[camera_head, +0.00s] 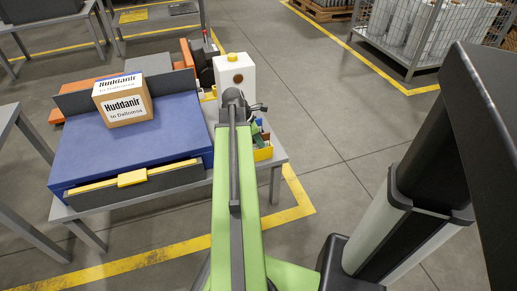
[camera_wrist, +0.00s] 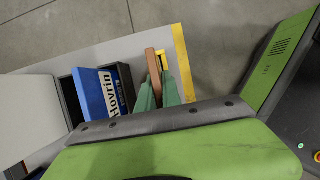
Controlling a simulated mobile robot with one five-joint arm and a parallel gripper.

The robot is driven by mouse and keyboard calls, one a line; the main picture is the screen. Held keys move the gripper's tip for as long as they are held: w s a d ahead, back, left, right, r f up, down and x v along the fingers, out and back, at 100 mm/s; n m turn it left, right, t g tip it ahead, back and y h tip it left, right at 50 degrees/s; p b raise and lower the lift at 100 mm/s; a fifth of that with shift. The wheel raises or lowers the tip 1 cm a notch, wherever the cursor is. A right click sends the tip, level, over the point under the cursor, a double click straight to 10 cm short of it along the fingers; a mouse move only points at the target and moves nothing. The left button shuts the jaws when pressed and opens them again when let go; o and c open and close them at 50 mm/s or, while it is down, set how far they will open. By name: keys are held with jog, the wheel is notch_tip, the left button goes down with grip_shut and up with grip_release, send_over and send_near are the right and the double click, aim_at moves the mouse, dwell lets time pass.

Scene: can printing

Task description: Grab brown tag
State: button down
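The brown tag (camera_wrist: 153,64) stands on edge in a yellow-edged holder (camera_wrist: 181,55) in the wrist view. My gripper (camera_wrist: 158,82) has two green fingers at the brown tag, one on each side of it. The fingers look parted, with a gap between the tag and the right finger. The lower part of the tag is hidden between the fingers. In the head view, my arm reaches over the yellow holder (camera_head: 263,154) at the table's right end, and the brown tag cannot be made out there.
A blue item lettered Hovrin (camera_wrist: 92,95) stands left of the brown tag in a dark holder. A white container with a yellow cap (camera_head: 235,75) stands behind. A labelled cardboard box (camera_head: 128,112) sits on the blue printer bed (camera_head: 85,150).

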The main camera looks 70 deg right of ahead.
jog(key=shift+r, duration=0.1)
dwell(0.4)
notch_tip(320, 180, up, 10)
jog(key=p, duration=1)
